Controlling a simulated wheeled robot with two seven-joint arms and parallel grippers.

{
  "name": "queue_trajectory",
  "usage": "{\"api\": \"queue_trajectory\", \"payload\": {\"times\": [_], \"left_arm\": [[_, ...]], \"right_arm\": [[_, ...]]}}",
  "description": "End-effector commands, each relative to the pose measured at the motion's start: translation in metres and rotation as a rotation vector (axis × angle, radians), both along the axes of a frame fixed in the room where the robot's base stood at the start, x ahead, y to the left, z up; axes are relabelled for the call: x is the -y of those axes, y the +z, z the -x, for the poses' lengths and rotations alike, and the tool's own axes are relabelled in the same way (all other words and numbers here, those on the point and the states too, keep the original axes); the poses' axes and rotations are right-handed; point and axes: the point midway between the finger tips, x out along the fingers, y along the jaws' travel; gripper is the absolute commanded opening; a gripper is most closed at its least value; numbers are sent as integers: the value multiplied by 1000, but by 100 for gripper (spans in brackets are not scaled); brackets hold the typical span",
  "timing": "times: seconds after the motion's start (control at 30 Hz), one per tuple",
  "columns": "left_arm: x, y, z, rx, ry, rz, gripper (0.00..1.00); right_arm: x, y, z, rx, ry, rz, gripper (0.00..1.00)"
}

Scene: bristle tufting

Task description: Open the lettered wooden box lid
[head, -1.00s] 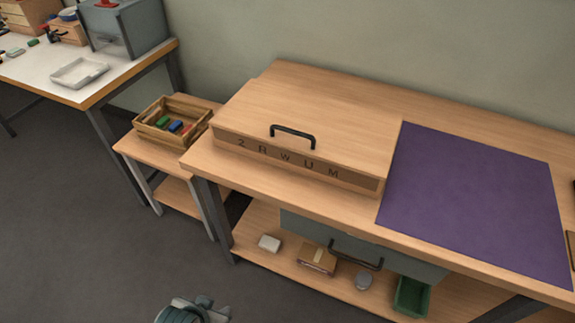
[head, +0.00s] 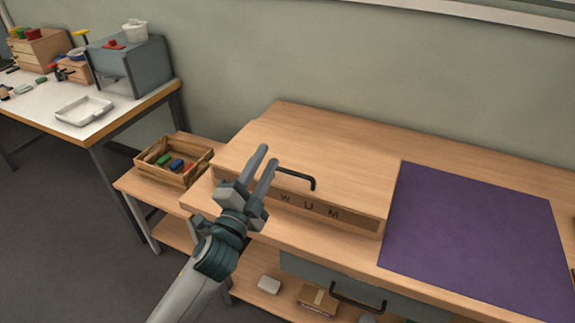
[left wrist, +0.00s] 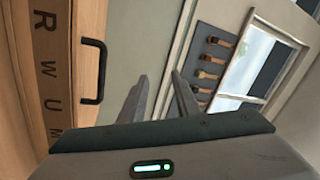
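The wooden box lid (head: 325,155) lies flat and closed on the workbench. Dark letters run along the box's front (head: 330,212); W, U and M show in the head view, and the left part is hidden behind my gripper. A black bar handle (head: 313,183) stands near the lid's front edge, its left end partly hidden. My left gripper (head: 267,157) is open and empty in front of the handle, fingers pointing up. In the left wrist view, the handle (left wrist: 101,70) is left of the spread fingers (left wrist: 163,95), apart from them. My right gripper is not in view.
A purple mat (head: 475,235) covers the bench right of the box. A wooden crate (head: 174,160) with coloured pieces stands on a low side table at left. A drawer handle (head: 357,297) shows below the benchtop.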

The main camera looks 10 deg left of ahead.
Motion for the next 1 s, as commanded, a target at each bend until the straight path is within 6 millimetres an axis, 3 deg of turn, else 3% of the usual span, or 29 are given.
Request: {"api": "queue_trajectory", "payload": {"times": [0.03,0.1,0.2,0.3,0.4,0.57,0.67,0.77,0.87,1.0], "left_arm": [[16,28,-9,110,-42,-78,29],[41,61,-12,265,-103,-193,29],[77,100,-10,482,-191,-365,29],[112,126,-2,694,-278,-545,29],[141,138,7,895,-368,-732,29],[171,134,18,1188,-524,-1047,29],[174,121,17,1348,-635,-1249,29],[165,104,10,1482,-760,-1456,29],[140,90,-4,1584,-901,-1663,29],[87,80,-29,1653,-1126,-1931,29]], "right_arm": [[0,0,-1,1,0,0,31],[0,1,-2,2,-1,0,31],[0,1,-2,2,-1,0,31],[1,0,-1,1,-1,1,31],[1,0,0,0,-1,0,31],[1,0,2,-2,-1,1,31],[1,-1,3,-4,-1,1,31],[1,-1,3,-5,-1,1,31],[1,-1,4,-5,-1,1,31],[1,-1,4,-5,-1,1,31]]}}
